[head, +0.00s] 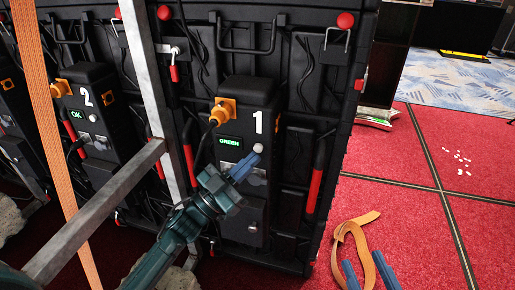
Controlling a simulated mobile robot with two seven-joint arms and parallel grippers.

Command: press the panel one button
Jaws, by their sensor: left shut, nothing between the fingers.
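Panel one (243,100) is a black box marked with a white 1 on the back of the video wall. It has a lit green display (230,142) reading GREEN. A small round white button (258,147) sits to the right of the display. My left gripper (254,158) is shut and empty, its blue fingertips just below the button. I cannot tell whether they touch it. My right gripper (368,272) shows only as two blue fingers, apart and empty, at the bottom edge.
Panel two (85,95), with a green OK display, is at the left. A grey metal bar (95,215) and an orange strap (48,120) cross in front of it. A loose orange strap (345,238) lies on the red carpet, which is mostly clear at the right.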

